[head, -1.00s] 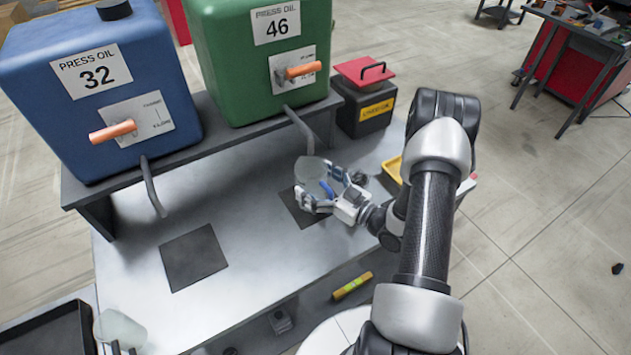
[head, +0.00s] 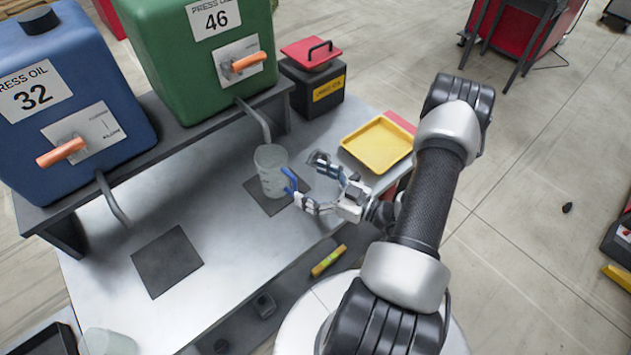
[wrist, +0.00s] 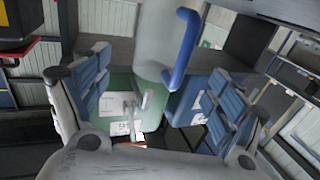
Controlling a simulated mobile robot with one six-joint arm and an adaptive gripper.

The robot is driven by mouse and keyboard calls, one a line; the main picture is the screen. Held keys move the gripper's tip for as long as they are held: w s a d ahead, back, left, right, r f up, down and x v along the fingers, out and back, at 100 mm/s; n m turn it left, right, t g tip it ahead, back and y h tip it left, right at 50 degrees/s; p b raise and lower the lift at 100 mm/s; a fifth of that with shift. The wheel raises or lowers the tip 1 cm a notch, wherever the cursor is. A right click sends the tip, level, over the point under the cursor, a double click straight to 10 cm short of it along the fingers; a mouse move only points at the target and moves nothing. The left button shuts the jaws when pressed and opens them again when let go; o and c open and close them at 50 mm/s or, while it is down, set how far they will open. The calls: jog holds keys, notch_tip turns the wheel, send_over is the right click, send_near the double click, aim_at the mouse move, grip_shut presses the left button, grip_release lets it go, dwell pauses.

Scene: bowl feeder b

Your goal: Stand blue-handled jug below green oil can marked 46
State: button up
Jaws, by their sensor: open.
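The translucent jug (head: 269,172) with the blue handle (head: 290,183) stands upright on a dark square pad (head: 262,203). It is under the bent spout (head: 255,122) of the green oil can (head: 185,65) marked 46. My gripper (head: 312,183) is open and empty, just right of the jug, with its fingers toward the handle. In the wrist view the jug (wrist: 150,35) and its blue handle (wrist: 182,48) show ahead, beyond the spread fingers. I cannot tell from these views whether a fingertip touches the handle.
A blue oil can (head: 60,95) marked 32 stands left, above an empty dark pad (head: 167,261). A yellow tray (head: 378,143) and a dark box with a red lid (head: 312,75) lie right. Another translucent vessel (head: 108,342) is at the bottom left.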

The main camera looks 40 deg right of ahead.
jog(key=w+d+r+n+g+h, duration=0.2)
jog(key=w+d+r+g+h, duration=0.35)
jog(key=w, duration=0.35)
jog(key=s+a+r+m+g+h, duration=0.1)
jog(key=a+r+h, duration=0.1)
jog(key=r, duration=0.5)
jog(key=s+a+r+m+g+h, duration=0.1)
jog(key=a+r+m+g+h, duration=0.15)
jog(key=r, duration=0.45)
jog(key=s+a+r+m+g+y, duration=0.1)
jog(key=s+a+r, duration=0.2)
jog(key=s+a, duration=0.6)
jog(key=s+a+r+m+g+y, duration=0.2)
jog(key=s+a+r, duration=0.1)
jog(key=s+a, duration=0.7)
jog(key=s, duration=0.3)
jog(key=shift+s+a+r, duration=0.25)
jog(key=shift+s+r, duration=0.1)
jog(key=shift+r, duration=0.05)
jog(key=shift+d, duration=0.1)
